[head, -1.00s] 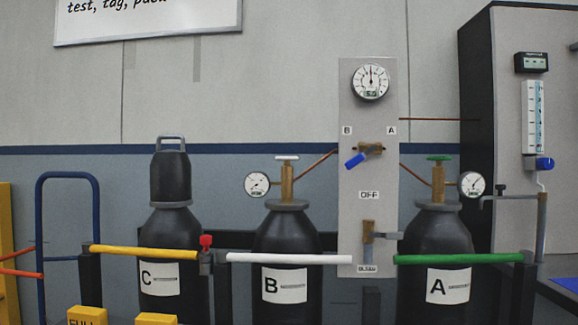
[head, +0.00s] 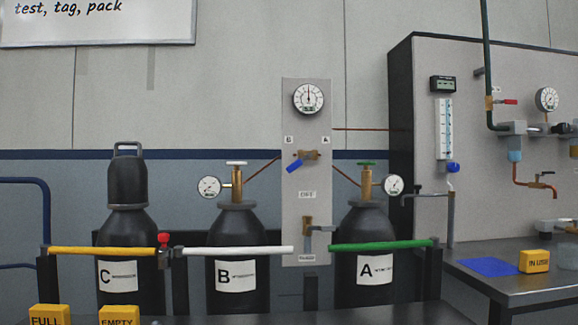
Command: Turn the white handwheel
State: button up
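The white handwheel (head: 236,163) sits on top of the brass valve (head: 237,182) of the black cylinder B (head: 237,240), left of the grey panel. It is seen nearly edge-on as a thin white disc. A round gauge (head: 210,187) is fixed to the left side of this valve. A green handwheel (head: 367,163) tops the valve of cylinder A (head: 364,230) on the right of the panel. My gripper does not show in the head view.
A white bar (head: 240,250) crosses in front of cylinder B, a green bar (head: 383,245) before A and a yellow bar (head: 105,251) before capped cylinder C (head: 128,225). The grey panel (head: 291,230) stands between B and A. A dark bench (head: 500,280) is at right.

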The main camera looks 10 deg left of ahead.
aim_at(237, 164)
jog(key=z, duration=1.25)
jog(key=i, duration=1.35)
jog(key=u, duration=2.05)
